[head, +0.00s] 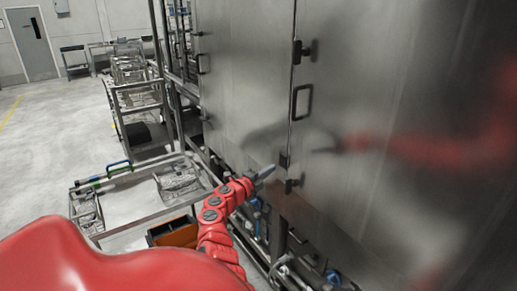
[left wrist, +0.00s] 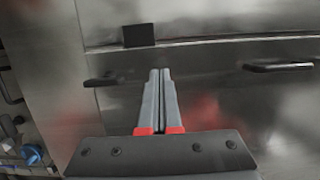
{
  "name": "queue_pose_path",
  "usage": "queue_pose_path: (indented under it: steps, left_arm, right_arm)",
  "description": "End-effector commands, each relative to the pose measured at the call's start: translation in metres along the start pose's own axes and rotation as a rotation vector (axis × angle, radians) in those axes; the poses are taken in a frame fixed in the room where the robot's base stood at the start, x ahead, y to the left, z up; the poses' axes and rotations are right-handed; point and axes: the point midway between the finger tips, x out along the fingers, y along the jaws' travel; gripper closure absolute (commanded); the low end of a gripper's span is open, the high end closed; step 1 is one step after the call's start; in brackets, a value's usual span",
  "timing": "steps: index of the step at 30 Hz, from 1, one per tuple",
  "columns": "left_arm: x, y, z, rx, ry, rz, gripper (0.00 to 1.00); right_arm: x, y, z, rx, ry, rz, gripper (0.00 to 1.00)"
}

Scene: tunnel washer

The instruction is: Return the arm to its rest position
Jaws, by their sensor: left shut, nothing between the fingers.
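My left arm (head: 222,212) is red and reaches forward from the bottom of the head view towards the steel washer. My left gripper (head: 266,172) is shut and empty, with its tip close to the lower part of the washer's doors. In the left wrist view the two grey fingers (left wrist: 160,95) lie side by side, pressed together, in front of the steel panel. Whether the tip touches the metal I cannot tell. My right gripper is not in view.
The tall steel washer (head: 240,85) fills the right side, with dark handles (head: 302,101) standing out. Pipes and blue valves (head: 333,277) lie below it. A wire-framed cart (head: 112,222) and an orange bin (head: 176,234) stand at left. Open floor (head: 45,145) lies beyond.

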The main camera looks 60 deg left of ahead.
Motion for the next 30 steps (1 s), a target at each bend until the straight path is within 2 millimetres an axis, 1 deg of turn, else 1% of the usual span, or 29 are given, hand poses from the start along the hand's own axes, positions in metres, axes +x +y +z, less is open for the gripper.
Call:
queue_pose_path:
  steps: [1, 6, 9, 18, 20, 22, 23, 25, 26, 27, 29, 30]
  left_arm:
    - [-0.009, 0.007, 0.002, 0.002, -0.001, 0.008, 1.0]
    - [-0.03, 0.004, 0.009, 0.004, -0.003, 0.006, 1.0]
    - [-0.036, 0.003, 0.011, 0.002, -0.004, 0.006, 1.0]
    - [-0.039, 0.001, 0.012, 0.0, -0.004, 0.003, 1.0]
    - [-0.038, 0.003, 0.008, -0.003, 0.005, 0.004, 1.0]
    - [-0.032, 0.009, -0.007, -0.013, 0.04, 0.005, 1.0]
    - [-0.029, 0.014, -0.018, -0.02, 0.064, 0.006, 1.0]
    - [-0.018, 0.029, -0.054, -0.048, 0.146, 0.007, 1.0]
    - [-0.014, 0.036, -0.073, -0.062, 0.19, 0.007, 1.0]
    - [-0.01, 0.045, -0.104, -0.087, 0.258, 0.003, 1.0]
    - [-0.006, 0.06, -0.153, -0.132, 0.367, -0.003, 1.0]
    - [-0.008, 0.07, -0.185, -0.167, 0.437, -0.007, 1.0]
  right_arm:
    - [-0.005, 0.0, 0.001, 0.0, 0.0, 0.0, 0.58]
    - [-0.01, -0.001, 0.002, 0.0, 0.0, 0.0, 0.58]
    - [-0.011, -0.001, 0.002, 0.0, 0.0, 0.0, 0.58]
    - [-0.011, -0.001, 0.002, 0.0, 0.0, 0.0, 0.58]
    - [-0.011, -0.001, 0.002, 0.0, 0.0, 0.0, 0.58]
    - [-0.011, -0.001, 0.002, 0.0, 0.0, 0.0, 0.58]
    - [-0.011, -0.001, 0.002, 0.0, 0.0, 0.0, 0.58]
    - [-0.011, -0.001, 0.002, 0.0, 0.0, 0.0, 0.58]
    - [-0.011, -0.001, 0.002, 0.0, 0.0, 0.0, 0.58]
    - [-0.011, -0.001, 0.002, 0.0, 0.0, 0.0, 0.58]
    - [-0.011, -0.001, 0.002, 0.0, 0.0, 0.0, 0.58]
    - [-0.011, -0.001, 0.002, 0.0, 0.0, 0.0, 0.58]
